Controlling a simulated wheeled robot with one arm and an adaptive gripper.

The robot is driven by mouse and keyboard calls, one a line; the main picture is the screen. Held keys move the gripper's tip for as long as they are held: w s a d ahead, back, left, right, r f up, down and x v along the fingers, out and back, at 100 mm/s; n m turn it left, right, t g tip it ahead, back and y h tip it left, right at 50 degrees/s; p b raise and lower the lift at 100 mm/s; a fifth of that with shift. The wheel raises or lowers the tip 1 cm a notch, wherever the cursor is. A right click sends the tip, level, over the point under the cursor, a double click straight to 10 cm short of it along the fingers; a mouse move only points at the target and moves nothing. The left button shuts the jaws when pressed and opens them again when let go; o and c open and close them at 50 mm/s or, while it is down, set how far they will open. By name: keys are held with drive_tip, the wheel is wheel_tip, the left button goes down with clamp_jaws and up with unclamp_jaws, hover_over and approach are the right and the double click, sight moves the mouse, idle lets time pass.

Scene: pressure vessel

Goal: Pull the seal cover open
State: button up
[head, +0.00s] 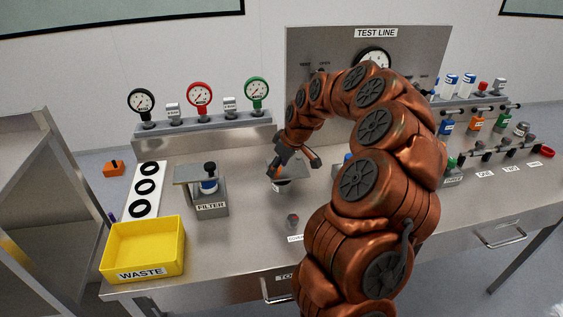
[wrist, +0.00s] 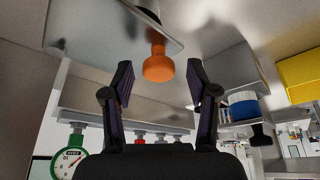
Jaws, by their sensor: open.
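My gripper (head: 291,166) is over the middle of the bench, pointing down. In the wrist view my gripper (wrist: 160,78) has its two dark fingers wide apart. An orange knob (wrist: 158,68) on a short stem shows between the fingertips, with a visible gap on both sides. The knob stands at a flat grey metal plate (wrist: 112,28), which looks like the seal cover. In the head view the fingers largely hide the knob, and a grey edge (head: 290,186) shows below them. I cannot tell how far the cover is open.
The FILTER block (head: 212,207) with its blue part and black knob stands left of my gripper. The yellow WASTE bin (head: 144,252) is at the front left. Gauges (head: 199,95) line the back ledge. A TEST LINE panel (head: 375,33) rises behind. The front middle bench is mostly clear.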

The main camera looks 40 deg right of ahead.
drive_tip(key=shift+c, duration=0.5)
clamp_jaws()
